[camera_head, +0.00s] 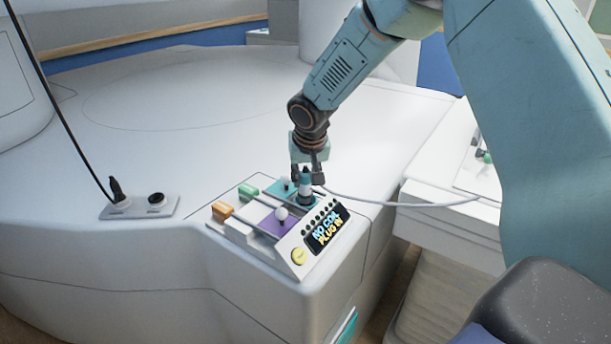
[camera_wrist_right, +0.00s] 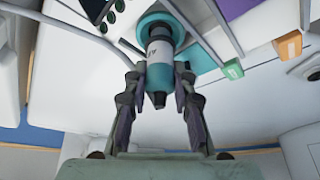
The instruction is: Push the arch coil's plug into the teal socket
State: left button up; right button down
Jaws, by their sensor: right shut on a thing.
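The arch coil's plug (camera_head: 305,188), a short cylinder with a white band, stands about upright at the teal panel of the console. In the wrist view the plug (camera_wrist_right: 160,48) shows its white band and teal body, with its end at the teal socket (camera_wrist_right: 152,18). How deep it sits cannot be told. My right gripper (camera_head: 307,174) is over it from above, its fingers shut on the plug from both sides; the fingers also show in the wrist view (camera_wrist_right: 160,80). The teal panel (camera_head: 283,186) is partly hidden by the gripper. My left gripper is not in view.
The console's screen (camera_head: 327,231) reads "NO COIL PLUG IN". A grey cable (camera_head: 420,204) runs right. A socket plate (camera_head: 140,207) with a black plug lies left.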

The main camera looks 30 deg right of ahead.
jog(key=shift+f+b, duration=0.8)
jog(key=shift+f, duration=0.25)
dwell(0.4)
jog(key=c, duration=1)
grip_release()
jog(key=v, duration=1.2)
